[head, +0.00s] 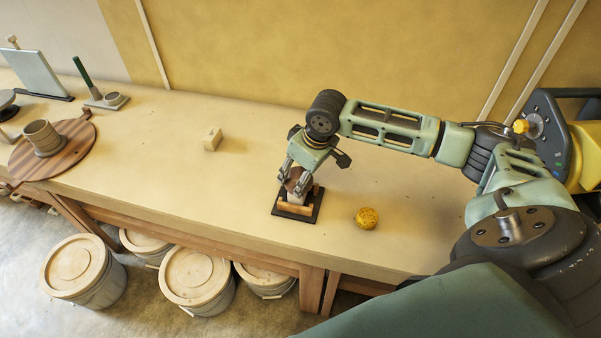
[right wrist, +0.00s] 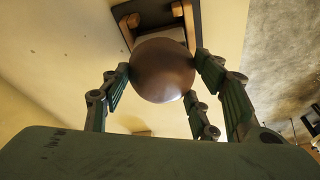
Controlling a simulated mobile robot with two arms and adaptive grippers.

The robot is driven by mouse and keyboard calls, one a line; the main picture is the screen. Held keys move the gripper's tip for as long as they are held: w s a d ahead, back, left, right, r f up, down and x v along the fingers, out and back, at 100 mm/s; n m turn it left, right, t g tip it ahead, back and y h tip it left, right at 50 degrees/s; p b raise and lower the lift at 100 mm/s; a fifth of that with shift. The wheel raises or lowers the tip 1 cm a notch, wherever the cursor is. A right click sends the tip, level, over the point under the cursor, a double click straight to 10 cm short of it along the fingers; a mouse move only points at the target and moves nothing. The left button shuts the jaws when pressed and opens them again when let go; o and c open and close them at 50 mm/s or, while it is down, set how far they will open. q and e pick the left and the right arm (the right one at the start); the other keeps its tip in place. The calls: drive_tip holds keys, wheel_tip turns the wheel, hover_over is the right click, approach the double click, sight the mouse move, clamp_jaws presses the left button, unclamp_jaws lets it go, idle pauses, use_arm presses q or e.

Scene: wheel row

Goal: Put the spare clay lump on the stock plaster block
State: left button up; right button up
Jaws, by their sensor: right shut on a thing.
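My right gripper (head: 293,180) is shut on a brown, round clay lump (right wrist: 163,70), its fingers on both sides of it. In the head view the lump is mostly hidden by the fingers. It is over a pale block (head: 296,197) that sits on a dark board (head: 314,208) with wooden pieces; I take this block as the stock plaster block. In the right wrist view the dark board (right wrist: 206,22) shows behind the lump, which hides most of the pale block. I cannot tell whether lump and block touch. My left gripper is not in view.
A yellow sponge-like lump (head: 366,218) lies right of the board on the long bench (head: 400,240). A small beige block (head: 212,139) stands farther back left. A round wooden board (head: 75,160) with a cup (head: 43,138) is at the left. Lidded buckets (head: 195,280) stand below.

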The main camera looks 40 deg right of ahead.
drive_tip(key=o, duration=1.5)
drive_tip(key=shift+o, duration=0.2)
drive_tip(key=b+v, duration=0.1)
drive_tip(key=v, duration=1.1)
drive_tip(key=shift+r, duration=0.1)
